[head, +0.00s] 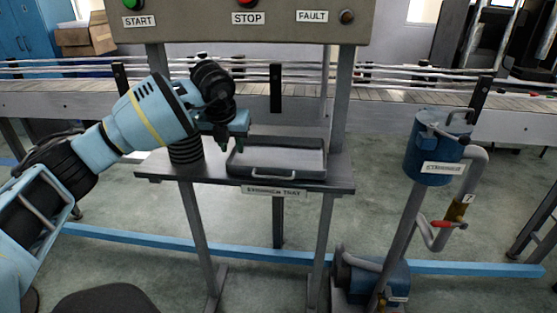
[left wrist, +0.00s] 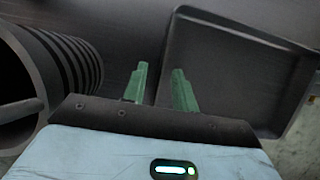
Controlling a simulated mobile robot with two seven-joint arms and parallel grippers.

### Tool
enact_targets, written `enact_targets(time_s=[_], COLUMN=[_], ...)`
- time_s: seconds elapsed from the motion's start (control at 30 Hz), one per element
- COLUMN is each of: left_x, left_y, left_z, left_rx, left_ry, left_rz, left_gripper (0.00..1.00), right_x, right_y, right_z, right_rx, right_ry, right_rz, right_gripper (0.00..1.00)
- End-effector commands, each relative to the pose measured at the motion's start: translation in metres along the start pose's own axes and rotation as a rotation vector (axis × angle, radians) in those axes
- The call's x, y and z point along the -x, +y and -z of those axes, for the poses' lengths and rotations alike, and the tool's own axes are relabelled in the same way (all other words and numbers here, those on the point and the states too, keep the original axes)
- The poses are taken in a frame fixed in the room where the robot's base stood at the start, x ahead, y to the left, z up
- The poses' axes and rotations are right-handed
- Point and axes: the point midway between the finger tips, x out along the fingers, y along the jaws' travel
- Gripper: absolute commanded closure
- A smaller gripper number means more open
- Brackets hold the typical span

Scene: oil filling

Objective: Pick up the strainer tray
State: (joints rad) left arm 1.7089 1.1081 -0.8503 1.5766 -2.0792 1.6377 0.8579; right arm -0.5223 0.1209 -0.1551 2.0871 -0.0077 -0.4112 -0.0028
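The strainer tray (head: 290,142) is a shallow, dark grey rectangular tray with a raised rim and a front handle. It lies flat on a small metal shelf (head: 338,178) above a "STRAINER TRAY" label. My left gripper (head: 224,145) points down at the tray's left side. In the left wrist view, its two green fingers (left wrist: 160,90) are apart, and the left edge of the tray (left wrist: 235,75) runs between them. Whether they touch the wall cannot be told. My right gripper is in neither view.
A black ribbed cylinder (head: 186,149) stands on the shelf close left of the tray; it also shows in the left wrist view (left wrist: 70,62). A panel (head: 275,28) with buttons hangs above. A blue strainer housing (head: 432,150) with pipes stands right. A conveyor (head: 400,100) runs behind.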

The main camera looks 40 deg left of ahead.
Motion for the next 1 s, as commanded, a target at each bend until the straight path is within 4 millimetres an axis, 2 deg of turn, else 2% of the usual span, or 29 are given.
enact_targets(time_s=[0.3,0.5,0.53,1.0], left_x=[-0.0053,-0.0052,-0.0052,-0.0028], left_y=[-0.0003,-0.0003,-0.0003,-0.0005], left_z=[-0.0001,0.0,0.0,-0.0012], left_rx=[-0.001,-0.001,-0.001,-0.001], left_ry=[-0.001,-0.001,-0.001,-0.003], left_rz=[0.0,0.0,0.0,0.002], left_gripper=[0.72,0.98,1.0,1.0], right_x=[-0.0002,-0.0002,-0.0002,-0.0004], right_y=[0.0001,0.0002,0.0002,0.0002], right_z=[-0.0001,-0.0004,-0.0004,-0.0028], right_rx=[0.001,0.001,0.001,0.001], right_ry=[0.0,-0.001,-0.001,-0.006], right_rz=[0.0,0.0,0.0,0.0], right_gripper=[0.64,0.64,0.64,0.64])
